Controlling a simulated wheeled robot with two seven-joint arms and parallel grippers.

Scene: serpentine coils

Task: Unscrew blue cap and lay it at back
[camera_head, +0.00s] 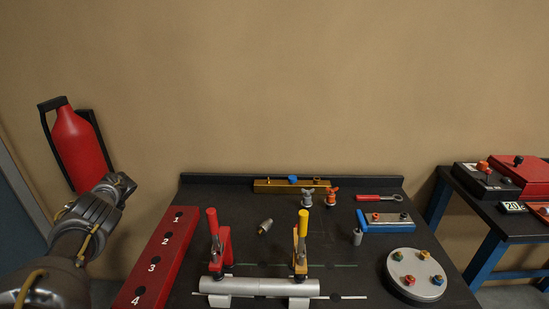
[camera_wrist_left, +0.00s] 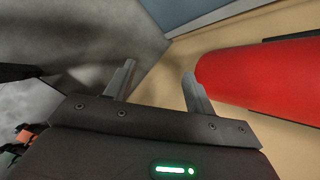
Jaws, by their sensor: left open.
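A small blue cap (camera_head: 292,179) sits on top of a brass manifold bar (camera_head: 272,187) at the back of the black workbench. Other small fittings stand on the same bar to its right. My left arm comes in from the left in the head view, to the left of the bench, far from the cap; its fingers cannot be made out there. In the left wrist view my left gripper (camera_wrist_left: 159,70) is open, with nothing between its fingers. My right gripper is in neither view.
A red extinguisher (camera_head: 80,146) hangs on the wall beside my left arm and appears close in the wrist view (camera_wrist_left: 265,80). A red numbered block (camera_head: 144,265), upright clamps (camera_head: 219,250) over a grey pipe (camera_head: 262,287), valves (camera_head: 331,195) and a round plate (camera_head: 415,272) occupy the bench.

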